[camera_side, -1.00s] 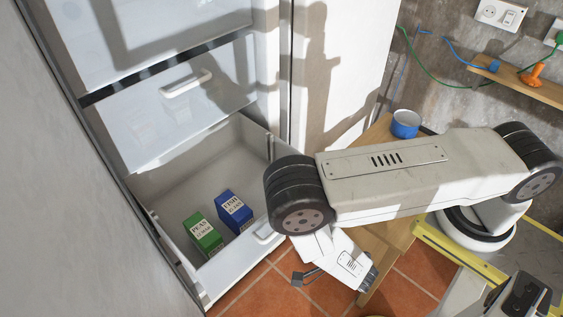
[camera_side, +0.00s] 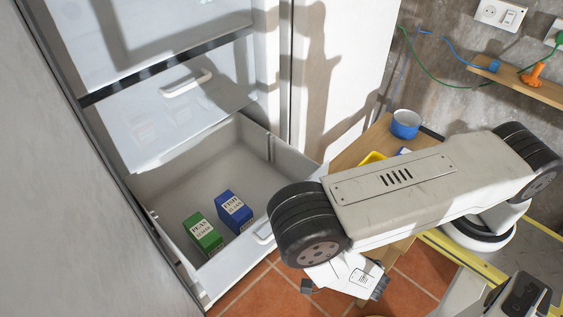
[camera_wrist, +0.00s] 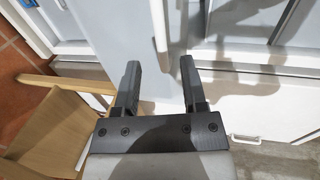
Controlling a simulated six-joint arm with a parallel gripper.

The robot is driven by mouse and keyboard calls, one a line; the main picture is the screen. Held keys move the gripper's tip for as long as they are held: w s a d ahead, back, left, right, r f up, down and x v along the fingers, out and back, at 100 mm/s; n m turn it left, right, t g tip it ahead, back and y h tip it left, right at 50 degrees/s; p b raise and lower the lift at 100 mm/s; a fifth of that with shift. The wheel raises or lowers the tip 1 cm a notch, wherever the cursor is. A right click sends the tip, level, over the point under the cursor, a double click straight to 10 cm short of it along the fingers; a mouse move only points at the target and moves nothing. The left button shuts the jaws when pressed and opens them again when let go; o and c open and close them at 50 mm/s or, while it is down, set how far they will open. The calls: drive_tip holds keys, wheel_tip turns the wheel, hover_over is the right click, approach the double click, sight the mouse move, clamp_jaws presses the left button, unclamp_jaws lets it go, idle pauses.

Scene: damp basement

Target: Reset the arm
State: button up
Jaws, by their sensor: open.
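My gripper (camera_wrist: 160,72) is open and empty in the wrist view, its two dark fingers apart. Between and beyond them are pale fridge surfaces. In the side view my gripper is mostly hidden behind my own arm. Only a small dark part of it (camera_side: 306,286) shows low, over the tiled floor in front of the open drawer. My arm reaches across the right half of the side view, bent downward at the large dark joint.
The open fridge drawer (camera_side: 180,254) holds a green peas box (camera_side: 203,233) and a blue fish box (camera_side: 234,212). A wooden table (camera_side: 362,148) carries a blue pot (camera_side: 405,124) and a yellow item (camera_side: 372,158), partly behind my arm. A shelf (camera_side: 530,88) is on the wall.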

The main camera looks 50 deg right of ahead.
drive_tip(key=w+d+r+n+g+h, duration=0.25)
drive_tip(key=w+n+g, duration=0.25)
drive_tip(key=g, duration=0.3)
drive_tip(key=d+r+n+g, duration=0.1)
drive_tip(key=d+r+n, duration=0.2)
drive_tip(key=r, duration=0.3)
drive_tip(key=s+d+r+n+g+y, duration=0.1)
drive_tip(key=d+r+n+g, duration=0.1)
drive_tip(key=d+r+n, duration=0.2)
drive_tip(key=s+d+r+n+g+y, duration=0.1)
drive_tip(key=d+r+n, duration=0.3)
drive_tip(key=r, duration=0.5)
drive_tip(key=shift+r+n+g, duration=0.25)
drive_tip(key=shift+n+g, duration=0.25)
drive_tip(key=shift+n, duration=0.5)
